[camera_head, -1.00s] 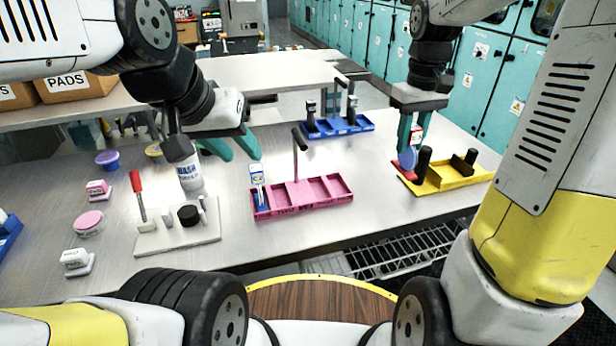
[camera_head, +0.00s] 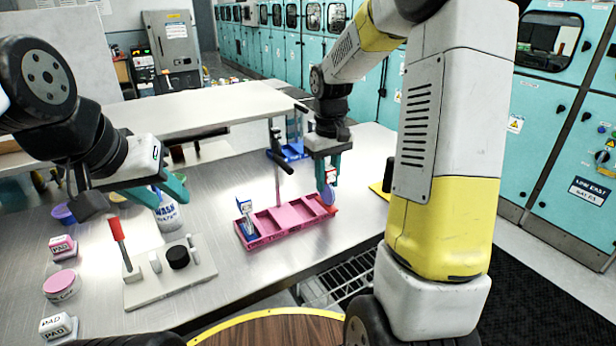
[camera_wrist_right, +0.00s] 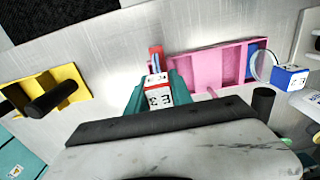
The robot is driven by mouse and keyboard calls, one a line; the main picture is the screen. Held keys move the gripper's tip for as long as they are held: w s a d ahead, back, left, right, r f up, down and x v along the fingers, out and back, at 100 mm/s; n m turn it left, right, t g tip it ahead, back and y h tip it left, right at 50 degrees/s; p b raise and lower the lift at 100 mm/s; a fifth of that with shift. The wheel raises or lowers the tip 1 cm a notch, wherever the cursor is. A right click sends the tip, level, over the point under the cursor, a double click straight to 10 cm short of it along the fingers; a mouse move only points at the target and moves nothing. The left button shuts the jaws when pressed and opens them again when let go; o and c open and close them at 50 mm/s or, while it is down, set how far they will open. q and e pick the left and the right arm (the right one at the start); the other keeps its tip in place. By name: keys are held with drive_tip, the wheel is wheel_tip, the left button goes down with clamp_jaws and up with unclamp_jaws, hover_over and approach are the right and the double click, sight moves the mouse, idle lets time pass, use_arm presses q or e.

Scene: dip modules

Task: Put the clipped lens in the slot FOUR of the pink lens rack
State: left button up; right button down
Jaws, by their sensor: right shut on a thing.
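The pink lens rack (camera_head: 262,238) lies on the metal table, and it also shows in the right wrist view (camera_wrist_right: 205,63). A blue-and-white clipped lens (camera_head: 245,216) stands in its leftmost slot; its round lens and blue clip show in the wrist view (camera_wrist_right: 290,77). My right gripper (camera_head: 328,178) is shut on a clipped lens with a red-and-white clip (camera_wrist_right: 158,92) and bluish disc (camera_head: 328,194). It holds this lens at the rack's right end; I cannot tell whether they touch. My left gripper (camera_head: 168,192) is open and empty, near the wash bottle.
A yellow rack (camera_wrist_right: 62,77) with black parts is beside the pink one, mostly hidden in the head view by my right arm. A blue rack (camera_head: 292,152) stands behind. A white tray (camera_head: 195,282) with a red-handled tool (camera_head: 118,235) is at left. A wash bottle (camera_head: 166,214) stands behind it.

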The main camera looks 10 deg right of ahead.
drive_tip(key=w, duration=0.3)
drive_tip(key=shift+w+a+f, duration=0.15)
drive_tip(key=shift+w+a, duration=0.1)
drive_tip(key=shift+a, duration=0.15)
drive_tip(key=shift+w+f, duration=0.25)
drive_tip(key=shift+f, duration=0.65)
drive_tip(key=shift+w+f, duration=0.2)
drive_tip(key=shift+f, duration=0.7)
drive_tip(key=c, duration=1.1)
unclamp_jaws()
drive_tip(key=shift+f, duration=0.15)
